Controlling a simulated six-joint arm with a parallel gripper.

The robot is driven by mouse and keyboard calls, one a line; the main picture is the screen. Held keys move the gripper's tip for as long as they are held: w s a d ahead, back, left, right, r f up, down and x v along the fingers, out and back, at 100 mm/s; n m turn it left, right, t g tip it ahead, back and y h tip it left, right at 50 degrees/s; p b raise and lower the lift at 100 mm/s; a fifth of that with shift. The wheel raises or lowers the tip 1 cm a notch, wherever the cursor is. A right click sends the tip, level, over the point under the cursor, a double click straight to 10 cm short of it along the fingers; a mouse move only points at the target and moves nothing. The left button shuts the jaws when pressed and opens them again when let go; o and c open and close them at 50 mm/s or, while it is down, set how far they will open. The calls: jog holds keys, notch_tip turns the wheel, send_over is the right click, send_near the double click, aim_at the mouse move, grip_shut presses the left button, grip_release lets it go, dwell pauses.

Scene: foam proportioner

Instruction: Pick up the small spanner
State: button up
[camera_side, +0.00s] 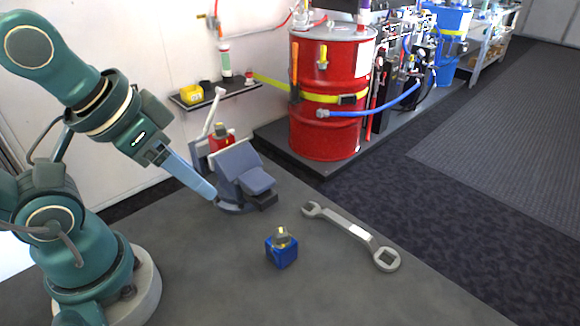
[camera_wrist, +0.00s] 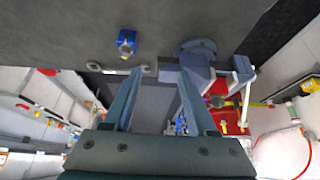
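The spanner (camera_side: 352,234) is grey metal and lies flat on the dark bench in the side view, its open jaw end to the left and its ring end to the right. In the wrist view the spanner (camera_wrist: 94,66) shows near the bench edge, its other end close to the left fingertip. My gripper (camera_side: 211,193) is in front of the grey vise, above the bench and left of the spanner, apart from it. In the wrist view my gripper (camera_wrist: 160,74) has its fingers spread with nothing held between them.
A blue block with a metal top (camera_side: 282,249) stands on the bench left of the spanner. The grey vise (camera_side: 241,174) is close to my gripper, with a red item (camera_side: 221,139) behind it. A red drum (camera_side: 330,100) stands beyond the bench. The bench front is clear.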

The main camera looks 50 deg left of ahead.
jog(key=w+d+r+m, duration=0.2)
jog(key=w+r+m, duration=0.5)
jog(key=m, duration=0.1)
jog(key=m+g+h, duration=0.2)
jog(key=m+g, duration=0.2)
jog(key=m, duration=0.5)
send_over(348, 225)
jog(key=a, duration=0.3)
jog(key=s+a+x, duration=0.1)
jog(key=x, duration=0.8)
jog(key=shift+g, duration=0.8)
jog(key=f, duration=0.3)
jog(key=d+f, duration=0.1)
jog(key=f, duration=0.3)
jog(key=d+f, duration=0.1)
jog(key=f, duration=0.3)
jog(key=shift+s+d+f, duration=0.1)
jog(key=shift+d+f, duration=0.15)
jog(key=shift+f, duration=0.6)
jog(key=shift+f, duration=0.25)
